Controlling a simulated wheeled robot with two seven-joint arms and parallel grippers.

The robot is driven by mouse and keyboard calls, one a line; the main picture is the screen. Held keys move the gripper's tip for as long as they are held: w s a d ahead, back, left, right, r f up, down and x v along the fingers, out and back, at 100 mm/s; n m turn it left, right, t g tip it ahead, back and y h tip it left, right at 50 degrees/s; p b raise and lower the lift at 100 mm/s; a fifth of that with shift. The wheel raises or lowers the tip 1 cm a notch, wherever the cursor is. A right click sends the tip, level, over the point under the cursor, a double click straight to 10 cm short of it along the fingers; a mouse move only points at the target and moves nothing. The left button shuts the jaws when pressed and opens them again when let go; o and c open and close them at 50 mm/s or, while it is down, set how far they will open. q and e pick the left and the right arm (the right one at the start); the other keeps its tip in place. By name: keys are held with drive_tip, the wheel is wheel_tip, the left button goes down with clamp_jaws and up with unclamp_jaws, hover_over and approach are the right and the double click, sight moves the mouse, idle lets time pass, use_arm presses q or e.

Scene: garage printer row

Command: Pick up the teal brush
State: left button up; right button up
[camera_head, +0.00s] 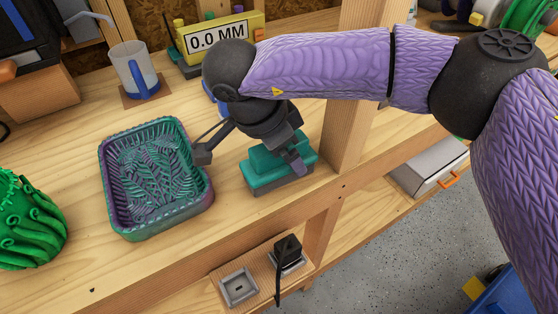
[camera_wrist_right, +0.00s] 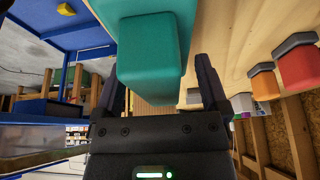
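The teal brush (camera_head: 278,165) lies on the wooden bench, a block-shaped teal body above a grey lower part, left of the wooden post. My right gripper (camera_head: 249,158) is open and empty above it. One finger is near the tray's right rim and the other overlaps the brush's right part. In the right wrist view the brush (camera_wrist_right: 152,45) is large, in front of the gripper (camera_wrist_right: 158,85) and toward its left finger, which it partly hides. I cannot tell whether that finger touches it. My left gripper is not in view.
A purple-green tray (camera_head: 207,190) stands left of the brush. The wooden post (camera_head: 350,110) rises close right. The bench's front edge is near.

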drive_tip(key=c, duration=1)
wheel_tip(320, 180, up, 10)
drive_tip(key=p, duration=0.3)
drive_tip(key=shift+f, duration=0.15)
drive_tip(key=shift+r, duration=0.2)
